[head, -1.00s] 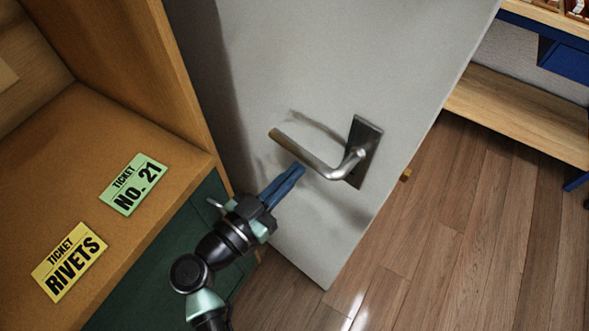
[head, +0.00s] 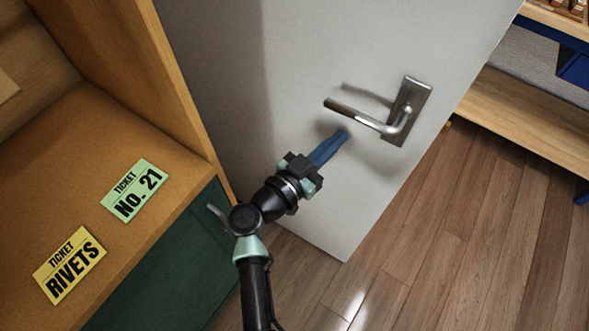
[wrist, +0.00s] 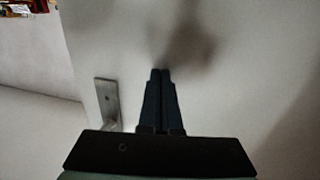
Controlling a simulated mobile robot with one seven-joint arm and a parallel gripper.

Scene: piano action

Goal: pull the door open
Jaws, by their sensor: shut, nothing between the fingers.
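The pale grey door (head: 250,90) stands ajar, with floor and a bench showing beyond its free edge. Its metal lever handle (head: 365,118) sits on a plate near that edge, lever pointing left. My gripper (head: 345,136) is shut and empty, its dark blue fingers just below the lever in the head view. In the wrist view the fingers (wrist: 160,75) point at the door face (wrist: 240,60), with the handle plate (wrist: 107,100) to their left. I cannot tell whether the fingertips touch the door.
A wooden cabinet (head: 75,140) with a green front (head: 165,265) stands close on the left, bearing a green ticket (head: 135,190) and a yellow ticket (head: 69,265). A wooden bench (head: 525,115) stands beyond the door at right. The wooden floor (head: 470,235) at right is clear.

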